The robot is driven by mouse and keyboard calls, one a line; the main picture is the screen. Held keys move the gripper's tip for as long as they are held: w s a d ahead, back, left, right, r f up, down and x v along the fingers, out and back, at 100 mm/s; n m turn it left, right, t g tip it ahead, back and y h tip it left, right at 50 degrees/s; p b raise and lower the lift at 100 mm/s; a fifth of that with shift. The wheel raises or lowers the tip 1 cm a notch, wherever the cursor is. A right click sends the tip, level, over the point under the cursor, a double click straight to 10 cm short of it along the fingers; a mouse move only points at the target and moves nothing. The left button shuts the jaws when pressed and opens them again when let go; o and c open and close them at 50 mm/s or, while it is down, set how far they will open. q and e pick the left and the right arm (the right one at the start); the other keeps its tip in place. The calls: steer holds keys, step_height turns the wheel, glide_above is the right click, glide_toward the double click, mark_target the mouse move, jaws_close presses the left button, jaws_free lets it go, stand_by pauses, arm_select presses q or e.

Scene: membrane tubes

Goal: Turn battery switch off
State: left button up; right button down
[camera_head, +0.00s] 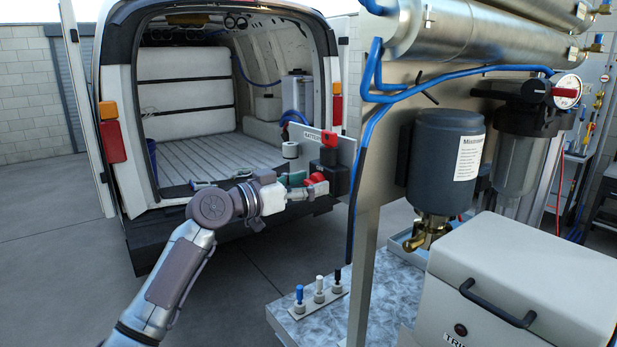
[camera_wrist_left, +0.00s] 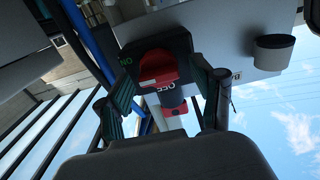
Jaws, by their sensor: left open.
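The battery switch is a black block (camera_head: 333,162) on a grey plate marked BATTERY (camera_head: 308,136), with a red knob (camera_head: 317,178) on its face. In the left wrist view the red knob (camera_wrist_left: 158,66) sits on the dark block (camera_wrist_left: 176,43), with green ON lettering and white OFF-like lettering nearby. My left gripper (camera_head: 301,180) is open, its green-faced fingers on either side of the knob. Contact with the knob cannot be told. The gripper also shows in the left wrist view (camera_wrist_left: 164,84). My right gripper is not in view.
A second red part (camera_head: 329,138) tops the switch block, and a round pale knob (camera_head: 290,150) is left of it. The metal frame post (camera_head: 361,262) and blue hoses (camera_head: 369,130) stand close on the right. The open van (camera_head: 215,150) is behind.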

arm_select(q)
steer(key=c, duration=1.2)
steer(key=shift+o, duration=0.2)
steer(key=shift+n, duration=0.4)
steer(key=n, duration=0.3)
steer(key=shift+w+r+n+p, duration=0.1)
steer(key=shift+n+p, duration=0.2)
steer(key=shift+p, duration=0.05)
steer(key=n+p, duration=0.1)
steer(key=n, duration=0.3)
steer(key=shift+n+p, duration=0.3)
steer(key=shift+p, duration=0.05)
steer(key=n+p, duration=0.3)
steer(key=n, duration=0.2)
steer(key=shift+w+a, duration=0.1)
steer(key=shift+f+n+p, duration=0.2)
steer(key=shift+n+p, duration=0.95)
steer(key=shift+n, duration=0.85)
